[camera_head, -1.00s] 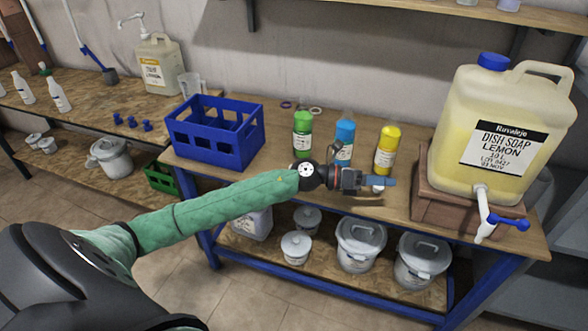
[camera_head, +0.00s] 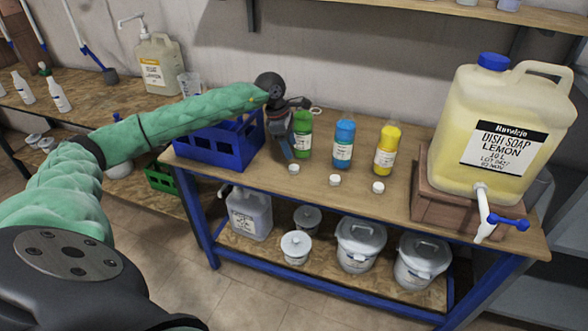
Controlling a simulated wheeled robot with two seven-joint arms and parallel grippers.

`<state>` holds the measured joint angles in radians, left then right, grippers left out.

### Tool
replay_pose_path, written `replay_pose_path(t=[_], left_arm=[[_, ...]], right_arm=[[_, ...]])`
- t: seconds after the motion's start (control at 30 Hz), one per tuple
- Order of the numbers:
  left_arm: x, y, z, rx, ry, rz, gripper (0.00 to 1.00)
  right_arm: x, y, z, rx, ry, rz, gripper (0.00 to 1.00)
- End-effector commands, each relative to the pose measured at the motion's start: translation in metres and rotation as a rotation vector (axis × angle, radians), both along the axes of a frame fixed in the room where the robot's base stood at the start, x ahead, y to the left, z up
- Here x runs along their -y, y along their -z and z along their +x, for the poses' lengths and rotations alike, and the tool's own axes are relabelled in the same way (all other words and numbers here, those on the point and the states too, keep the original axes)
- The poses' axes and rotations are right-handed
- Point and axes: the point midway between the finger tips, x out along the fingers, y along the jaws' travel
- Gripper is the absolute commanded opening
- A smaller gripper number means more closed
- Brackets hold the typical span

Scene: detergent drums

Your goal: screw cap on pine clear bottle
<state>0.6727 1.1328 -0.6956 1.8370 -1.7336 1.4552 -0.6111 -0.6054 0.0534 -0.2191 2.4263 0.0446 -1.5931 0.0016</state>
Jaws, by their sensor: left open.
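A green bottle (camera_head: 303,134) stands upright on the wooden table (camera_head: 250,182), partly hidden by my left gripper. Its label is too small to read, so I cannot confirm that it is the pine clear one. A blue bottle (camera_head: 344,143) and a yellow bottle (camera_head: 386,150) stand to its right. Three small white caps lie in front of the bottles: one before the green (camera_head: 294,168), one before the blue (camera_head: 335,180), one before the yellow (camera_head: 378,187). My left gripper (camera_head: 289,152) is open and empty, pointing down at the green bottle's left side; I cannot tell whether it touches. My right gripper is out of view.
A blue crate (camera_head: 205,146) stands left of the bottles, partly behind my left arm. A large lemon dish soap canister (camera_head: 500,125) with a tap sits on a wooden block (camera_head: 430,205) at the right. The table's front strip is mostly clear.

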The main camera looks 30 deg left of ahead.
Motion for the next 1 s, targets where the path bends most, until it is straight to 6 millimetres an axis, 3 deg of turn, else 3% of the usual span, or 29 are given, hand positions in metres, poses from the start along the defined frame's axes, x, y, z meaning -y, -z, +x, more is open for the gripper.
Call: replay_pose_path(t=[0.37,0.7,1.0], left_arm=[[-0.002,0.000,0.000,-0.003,0.000,0.006,0.56],[0.004,0.025,0.002,-0.003,0.000,0.005,0.56],[0.004,0.026,0.002,-0.003,0.000,0.005,0.56]], right_arm=[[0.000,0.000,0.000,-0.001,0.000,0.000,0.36],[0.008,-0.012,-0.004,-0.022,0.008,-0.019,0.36],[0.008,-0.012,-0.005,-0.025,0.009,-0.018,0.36]])
